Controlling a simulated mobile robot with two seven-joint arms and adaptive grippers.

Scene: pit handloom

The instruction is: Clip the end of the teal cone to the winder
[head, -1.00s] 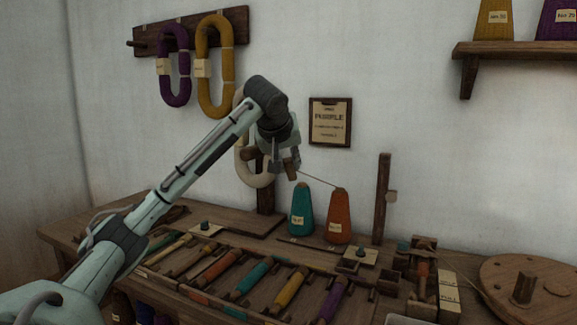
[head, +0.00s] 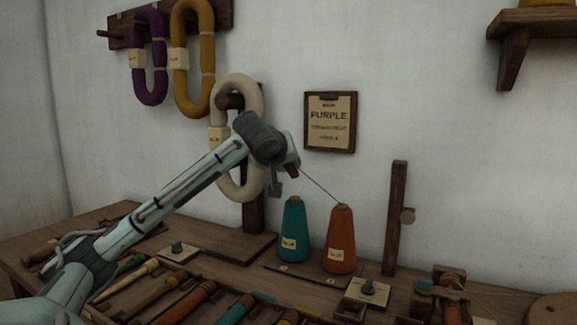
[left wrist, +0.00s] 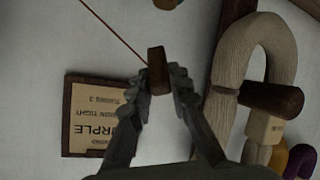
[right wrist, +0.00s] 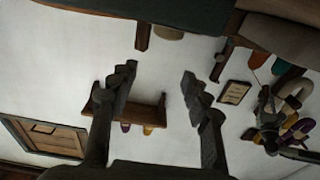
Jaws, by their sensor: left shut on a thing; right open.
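The teal cone (head: 294,230) stands on the bench beside the orange cone (head: 341,240). An orange-red thread (head: 322,186) runs taut from the top of the orange cone up to my left gripper (head: 292,172). In the left wrist view my left gripper (left wrist: 158,84) is shut on a small brown wooden piece (left wrist: 156,66), where the thread (left wrist: 112,32) arrives. No thread shows leaving the teal cone. My right gripper (right wrist: 160,80) is open and empty, seen only in the right wrist view. A small wooden device (head: 450,290), perhaps the winder, stands low at right.
A wooden post (head: 394,218) rises right of the cones. A framed card (head: 330,122) hangs on the wall behind. A cream hank (head: 250,100) hangs close behind my left arm. Several bobbins lie in the front rack (head: 190,305). A shelf (head: 535,22) juts out at upper right.

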